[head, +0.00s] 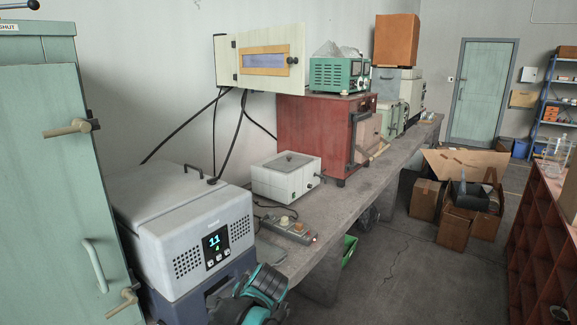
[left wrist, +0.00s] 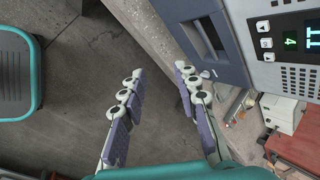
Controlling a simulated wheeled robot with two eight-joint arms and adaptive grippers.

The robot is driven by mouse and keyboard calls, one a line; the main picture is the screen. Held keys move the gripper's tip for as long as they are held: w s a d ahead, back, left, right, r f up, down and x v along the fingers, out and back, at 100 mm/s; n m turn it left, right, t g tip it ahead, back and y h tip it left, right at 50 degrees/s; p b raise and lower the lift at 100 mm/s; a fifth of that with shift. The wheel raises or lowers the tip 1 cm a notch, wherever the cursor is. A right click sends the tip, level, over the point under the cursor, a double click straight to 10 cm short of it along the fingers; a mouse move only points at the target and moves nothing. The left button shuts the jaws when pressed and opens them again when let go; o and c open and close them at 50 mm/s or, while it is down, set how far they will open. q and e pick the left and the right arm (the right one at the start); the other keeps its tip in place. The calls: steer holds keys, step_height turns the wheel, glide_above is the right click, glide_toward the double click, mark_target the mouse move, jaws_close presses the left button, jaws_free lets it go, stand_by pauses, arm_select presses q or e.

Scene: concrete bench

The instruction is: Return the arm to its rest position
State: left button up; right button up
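My left arm (head: 262,288) shows as teal and dark links at the bottom of the head view, in front of the grey machine and close to the bench edge. Its fingertips cannot be made out there. In the left wrist view my left gripper (left wrist: 160,74) has its two fingers spread apart with nothing between them, only grey floor behind. The fingers are near the bench edge and the machine's blue-grey base. My right gripper is in neither view.
The grey machine (head: 197,235) with a lit display stands at the bench's near end. A white box (head: 287,178), a control box (head: 287,230) and a red oven (head: 310,135) stand on the concrete bench (head: 345,205). A green cabinet (head: 60,200) is left.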

arm_select(q)
steer(key=s+a+f+n+t+h, duration=0.1)
steer(key=s+a+f+n+h, duration=0.1)
steer(key=s+n, duration=0.4)
steer(key=s+a+f+n+t+h, duration=0.1)
steer(key=s+n, duration=0.5)
steer(key=s, duration=0.7)
steer(key=shift+s+a+f+n+h, duration=0.35)
steer(key=shift+a+f+h, duration=0.3)
steer(key=shift+a, duration=0.3)
steer(key=shift+r, duration=0.1)
